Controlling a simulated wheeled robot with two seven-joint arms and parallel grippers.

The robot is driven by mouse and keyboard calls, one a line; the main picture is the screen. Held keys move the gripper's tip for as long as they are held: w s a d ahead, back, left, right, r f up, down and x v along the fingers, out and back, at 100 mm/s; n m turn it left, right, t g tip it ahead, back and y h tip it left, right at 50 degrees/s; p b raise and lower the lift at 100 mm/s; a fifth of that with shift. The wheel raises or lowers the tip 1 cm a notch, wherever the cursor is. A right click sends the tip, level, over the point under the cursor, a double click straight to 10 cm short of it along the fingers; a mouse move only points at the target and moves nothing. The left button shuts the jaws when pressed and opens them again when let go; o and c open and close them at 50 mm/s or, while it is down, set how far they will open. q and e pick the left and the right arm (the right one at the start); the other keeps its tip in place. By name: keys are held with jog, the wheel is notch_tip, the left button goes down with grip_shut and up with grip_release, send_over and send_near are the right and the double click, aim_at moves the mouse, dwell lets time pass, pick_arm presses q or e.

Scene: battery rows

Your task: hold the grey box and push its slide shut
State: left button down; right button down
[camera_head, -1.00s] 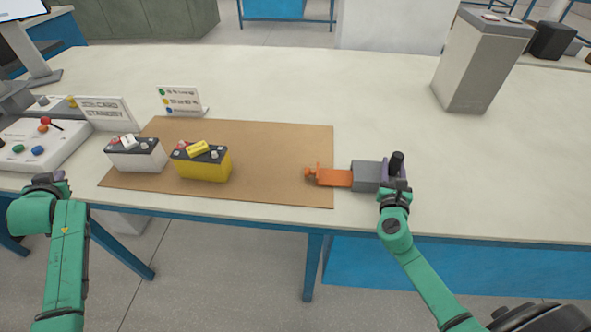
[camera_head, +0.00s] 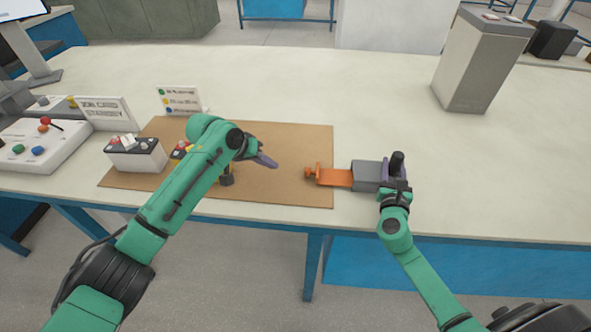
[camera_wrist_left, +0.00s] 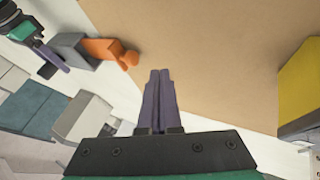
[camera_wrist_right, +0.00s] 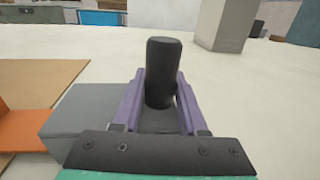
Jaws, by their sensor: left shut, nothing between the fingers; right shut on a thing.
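The grey box (camera_head: 366,176) lies on the table at the right edge of the brown mat. Its orange slide (camera_head: 336,178) sticks out to the left, over the mat, with a small knob at its end. My right gripper (camera_head: 397,177) is shut on the box's black upright post (camera_wrist_right: 162,75). My left gripper (camera_head: 267,161) is shut and empty above the mat, to the left of the slide and apart from it. In the left wrist view the closed fingers (camera_wrist_left: 159,80) stand beside the orange slide (camera_wrist_left: 108,49), with the grey box (camera_wrist_left: 70,50) beyond it.
The brown mat (camera_head: 290,140) is bare around the slide. A white-and-black battery (camera_head: 138,158) stands on its left part. A yellow battery (camera_wrist_left: 303,85) is mostly behind my left arm. A small sign (camera_head: 180,100) stands behind the mat. A tall grey block (camera_head: 470,70) stands at the back right.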

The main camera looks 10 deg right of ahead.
aim_at(315, 173)
pick_arm(q)
jog(key=x, duration=0.5)
jog(key=shift+w+d+f, duration=0.1)
jog(key=shift+d+f, duration=0.15)
jog(key=d, duration=0.3)
jog(key=shift+s+d+f, duration=0.2)
jog(key=shift+s+d, duration=0.05)
jog(key=shift+s, duration=0.15)
jog(key=shift+s+d, duration=0.1)
jog(key=shift+d, duration=0.2)
jog(key=d, duration=0.1)
jog(key=s+d, duration=0.1)
jog(key=d, duration=0.2)
jog(key=shift+s+d, duration=0.3)
jog(key=shift+d, duration=0.05)
jog(key=shift+a, duration=0.1)
